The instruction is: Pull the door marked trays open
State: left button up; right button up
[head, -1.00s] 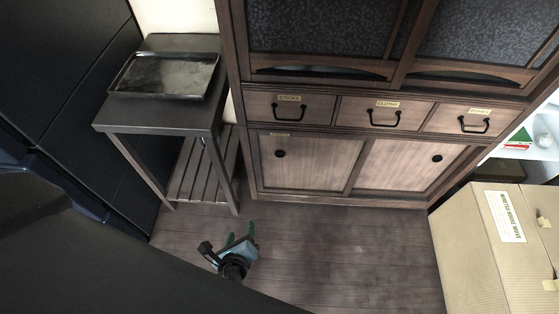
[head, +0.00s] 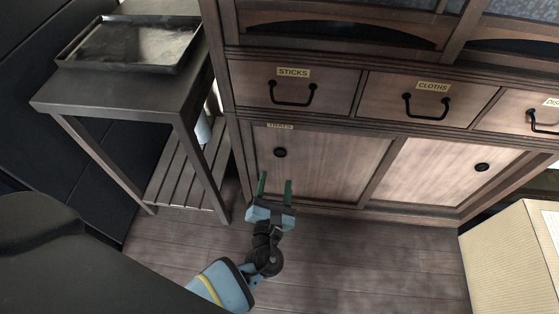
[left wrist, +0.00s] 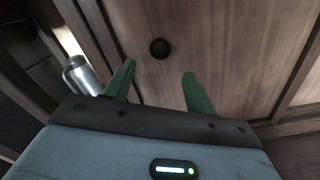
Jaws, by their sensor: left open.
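The door marked trays (head: 325,168) is the left lower wooden panel of the cabinet, with a small "TRAYS" label at its top left. It looks closed. Its round black knob (head: 280,152) sits near its left side. My left gripper (head: 275,184) is open and empty, its green fingers pointing at the door just below the knob. In the left wrist view the knob (left wrist: 159,48) shows ahead of and between the two fingertips (left wrist: 160,80), with a gap to it. My right gripper is not in view.
A dark side table (head: 120,97) with a black tray (head: 130,44) stands left of the cabinet. A silver cylinder (left wrist: 82,75) is left of the fingers. Drawers (head: 300,90) with bail handles are above the door. A cardboard box (head: 515,260) stands at right. Floor in front is clear.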

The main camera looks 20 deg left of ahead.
aim_at(280, 155)
pick_arm(q)
jog(key=b+x, duration=0.1)
jog(key=x, duration=0.5)
jog(key=shift+w+f+b, duration=0.15)
jog(key=shift+w+b, duration=0.1)
jog(key=shift+b, duration=0.1)
jog(key=shift+w+a, duration=0.15)
jog(key=shift+w, duration=0.3)
jog(key=c, duration=1.1)
grip_shut()
